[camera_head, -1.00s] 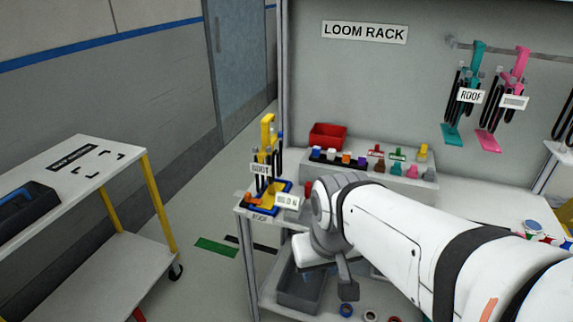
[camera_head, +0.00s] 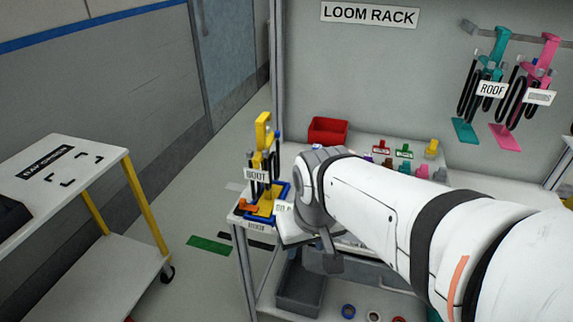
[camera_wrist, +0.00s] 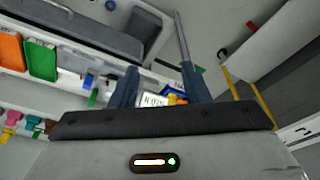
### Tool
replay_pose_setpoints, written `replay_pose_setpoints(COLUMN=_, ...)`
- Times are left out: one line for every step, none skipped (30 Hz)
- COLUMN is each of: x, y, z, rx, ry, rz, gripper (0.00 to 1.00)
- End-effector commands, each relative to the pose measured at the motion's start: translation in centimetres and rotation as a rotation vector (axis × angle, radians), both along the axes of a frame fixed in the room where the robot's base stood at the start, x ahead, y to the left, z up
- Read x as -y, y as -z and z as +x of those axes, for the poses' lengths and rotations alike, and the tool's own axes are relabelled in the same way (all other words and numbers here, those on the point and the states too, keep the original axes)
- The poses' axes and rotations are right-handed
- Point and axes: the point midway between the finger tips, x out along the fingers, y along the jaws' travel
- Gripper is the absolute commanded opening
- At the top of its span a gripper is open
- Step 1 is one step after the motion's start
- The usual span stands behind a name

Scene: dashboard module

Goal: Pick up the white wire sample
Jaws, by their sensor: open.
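I cannot pick out the white wire sample for certain. A pale ring (camera_head: 373,316) lies on the lower shelf at the bottom edge of the head view, too small to identify. A white tag (camera_wrist: 155,100) shows between the finger bases in the wrist view.
A yellow stand (camera_head: 264,130) with a BOOT tag stands on the bench's left corner, close to my wrist. A red bin (camera_head: 328,131) is behind. A grey tray (camera_head: 301,290) and a blue ring (camera_head: 348,311) are below. A white cart (camera_head: 60,165) stands left, with floor between.

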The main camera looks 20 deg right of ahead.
Motion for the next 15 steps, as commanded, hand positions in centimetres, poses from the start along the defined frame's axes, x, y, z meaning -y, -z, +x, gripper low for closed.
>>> replay_pose_setpoints(x=0.2, y=0.0, z=0.4, rx=-0.005, ry=-0.01, rz=-0.003, gripper=0.42)
replay_pose_setpoints(x=0.3, y=0.0, z=0.7, rx=-0.008, ry=-0.025, rz=-0.008, gripper=0.42)
replay_pose_setpoints(x=0.9, y=0.1, z=1.4, rx=-0.016, ry=-0.06, rz=-0.015, gripper=0.42)
replay_pose_setpoints(x=1.3, y=0.1, z=2.0, rx=-0.022, ry=-0.087, rz=-0.022, gripper=0.42)
replay_pose_setpoints(x=1.7, y=0.2, z=2.7, rx=-0.031, ry=-0.116, rz=-0.028, gripper=0.42)
replay_pose_setpoints(x=2.3, y=0.3, z=3.9, rx=-0.044, ry=-0.162, rz=-0.04, gripper=0.42)
replay_pose_setpoints(x=2.8, y=0.5, z=4.8, rx=-0.056, ry=-0.202, rz=-0.049, gripper=0.42)
replay_pose_setpoints(x=3.4, y=0.7, z=5.8, rx=-0.068, ry=-0.245, rz=-0.058, gripper=0.42)
replay_pose_setpoints(x=4.2, y=1.0, z=7.3, rx=-0.084, ry=-0.306, rz=-0.069, gripper=0.42)
replay_pose_setpoints(x=4.9, y=1.3, z=8.4, rx=-0.096, ry=-0.356, rz=-0.077, gripper=0.42)
replay_pose_setpoints(x=5.6, y=1.7, z=9.5, rx=-0.107, ry=-0.405, rz=-0.083, gripper=0.42)
replay_pose_setpoints(x=6.6, y=2.2, z=10.9, rx=-0.122, ry=-0.471, rz=-0.091, gripper=0.42)
replay_pose_setpoints(x=7.4, y=2.6, z=11.9, rx=-0.134, ry=-0.519, rz=-0.096, gripper=0.42)
replay_pose_setpoints(x=8.2, y=3.1, z=12.8, rx=-0.144, ry=-0.567, rz=-0.099, gripper=0.42)
replay_pose_setpoints(x=9.2, y=3.7, z=14.0, rx=-0.155, ry=-0.627, rz=-0.103, gripper=0.42)
